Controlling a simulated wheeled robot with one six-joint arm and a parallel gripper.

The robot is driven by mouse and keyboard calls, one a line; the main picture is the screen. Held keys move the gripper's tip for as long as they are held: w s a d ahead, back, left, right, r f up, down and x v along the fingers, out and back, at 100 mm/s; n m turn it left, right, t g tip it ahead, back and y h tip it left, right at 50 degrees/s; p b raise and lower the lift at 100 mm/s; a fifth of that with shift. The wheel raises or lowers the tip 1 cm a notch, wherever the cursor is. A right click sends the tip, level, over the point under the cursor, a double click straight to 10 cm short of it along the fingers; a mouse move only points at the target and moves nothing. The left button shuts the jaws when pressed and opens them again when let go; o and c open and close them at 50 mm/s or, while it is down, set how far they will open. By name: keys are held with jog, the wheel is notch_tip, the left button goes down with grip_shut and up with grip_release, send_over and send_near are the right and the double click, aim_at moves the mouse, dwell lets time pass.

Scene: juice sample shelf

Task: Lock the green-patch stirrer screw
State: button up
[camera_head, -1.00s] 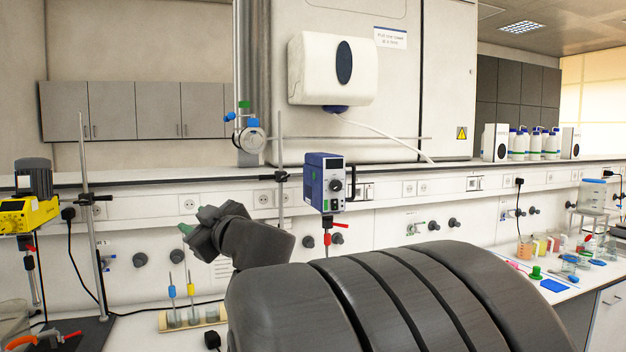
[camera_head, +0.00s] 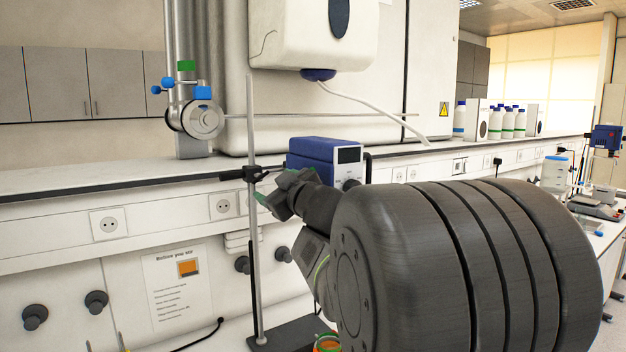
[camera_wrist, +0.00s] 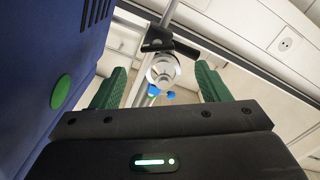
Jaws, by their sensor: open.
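The blue stirrer (camera_head: 312,155) hangs by the stand rod (camera_head: 254,225) in the head view. Its blue housing fills the left of the wrist view, with a round green patch (camera_wrist: 61,95) on it. A black clamp (camera_head: 240,174) grips the rod; it also shows in the wrist view (camera_wrist: 180,47), beyond my fingertips. I cannot clearly make out the screw at the clamp. My gripper (camera_head: 275,188) is open and empty, just right of the rod and slightly below the clamp. Its two green fingers show apart in the wrist view (camera_wrist: 157,82).
A silver pipe end (camera_head: 203,118) with blue knobs is on the back wall and appears behind the fingers in the wrist view. A shelf edge (camera_head: 120,190) runs behind the rod. Another blue device (camera_head: 605,138) stands far right.

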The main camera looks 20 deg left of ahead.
aim_at(261, 178)
jog(key=x, duration=0.7)
jog(key=shift+w+a, duration=0.1)
jog(key=shift+w, duration=0.15)
jog(key=shift+p, duration=0.3)
jog(key=c, duration=1)
